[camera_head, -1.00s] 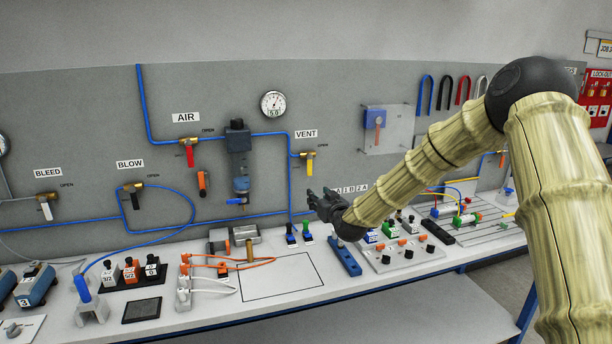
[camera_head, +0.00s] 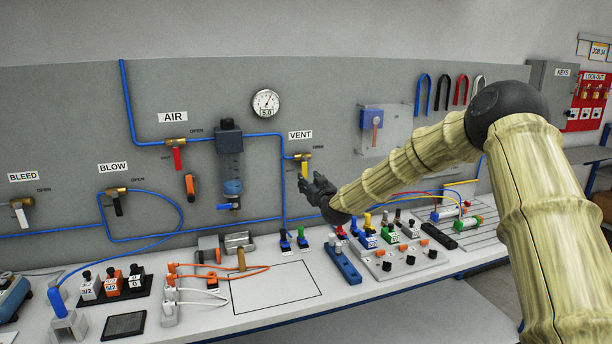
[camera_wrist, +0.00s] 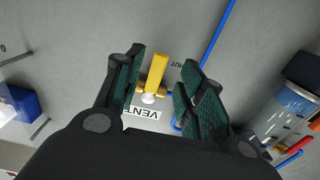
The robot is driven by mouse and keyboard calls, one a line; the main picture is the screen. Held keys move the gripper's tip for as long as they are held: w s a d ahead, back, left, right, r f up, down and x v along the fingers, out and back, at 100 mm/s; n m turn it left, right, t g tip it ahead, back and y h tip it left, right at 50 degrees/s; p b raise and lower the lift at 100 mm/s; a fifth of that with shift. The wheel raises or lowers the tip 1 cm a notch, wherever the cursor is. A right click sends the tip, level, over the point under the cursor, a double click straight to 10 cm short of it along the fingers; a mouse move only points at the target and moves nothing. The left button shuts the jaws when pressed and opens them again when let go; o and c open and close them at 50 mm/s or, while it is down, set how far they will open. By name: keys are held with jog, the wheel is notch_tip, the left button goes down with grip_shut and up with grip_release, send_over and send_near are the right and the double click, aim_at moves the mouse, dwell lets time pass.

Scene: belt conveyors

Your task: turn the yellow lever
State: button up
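The yellow lever (camera_head: 305,169) hangs down from a brass valve (camera_head: 298,157) under the VENT label on the grey wall panel. In the head view my gripper (camera_head: 309,182) is close to the lever's lower end. In the wrist view the lever (camera_wrist: 156,71) lies in the gap between the two green-padded fingers of my gripper (camera_wrist: 164,80), with visible space on both sides. The fingers are apart and hold nothing. Whether the fingertips reach the lever's depth is hard to tell.
A blue pipe (camera_head: 285,190) runs down just left of the VENT valve. A red AIR lever (camera_head: 178,158) and a filter unit (camera_head: 229,150) are further left. Below, the bench (camera_head: 200,320) holds connectors and a blue block (camera_head: 343,262).

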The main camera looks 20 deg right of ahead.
aim_at(305, 176)
jog(key=shift+w+p, duration=0.6)
jog(key=shift+w, duration=2.25)
grip_shut()
